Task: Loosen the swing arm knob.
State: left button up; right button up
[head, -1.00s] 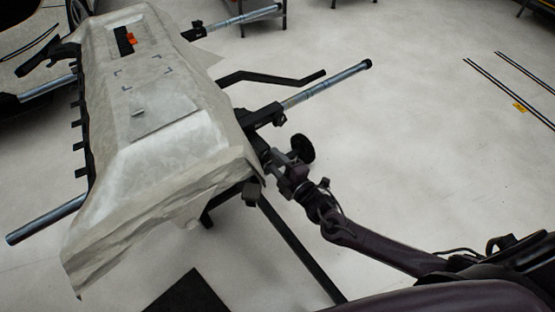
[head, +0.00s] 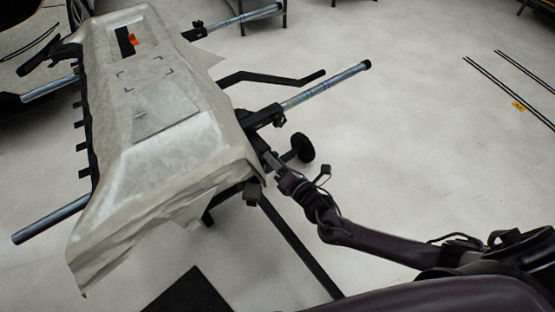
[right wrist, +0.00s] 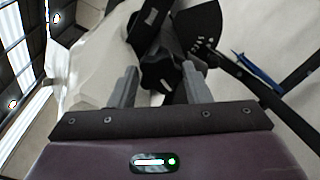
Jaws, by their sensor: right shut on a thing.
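The black lobed knob (right wrist: 158,74) sits between the fingers of my right gripper (right wrist: 160,86) in the right wrist view. In the head view my right gripper (head: 273,163) is at the near right end of the covered stand, by the clamp hardware under the panel's edge. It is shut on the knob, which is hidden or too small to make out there. A larger black round disc (head: 303,148) stands just right of the fingertips and also shows in the right wrist view (right wrist: 201,20). My left gripper is out of view.
A long panel (head: 170,155) wrapped in pale, wrinkled film lies on a stand with metal bars (head: 325,86) sticking out. A black bent lever (head: 270,77) juts right. A dark stand leg (head: 297,243) runs below my gripper.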

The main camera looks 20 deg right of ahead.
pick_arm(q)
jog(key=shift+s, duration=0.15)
pick_arm(e)
jog(key=shift+w+d+r+n, duration=0.1)
jog(key=shift+d+r+n, duration=0.05)
jog(key=shift+n, duration=0.75)
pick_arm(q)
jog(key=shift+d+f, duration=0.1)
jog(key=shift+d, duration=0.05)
pick_arm(e)
jog(key=o, duration=0.9)
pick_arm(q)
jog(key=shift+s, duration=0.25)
pick_arm(e)
jog(key=shift+o, duration=0.4)
pick_arm(q)
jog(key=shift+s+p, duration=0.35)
jog(key=shift+p, duration=0.1)
pick_arm(e)
jog(key=v, duration=0.7)
jog(key=shift+s, duration=0.35)
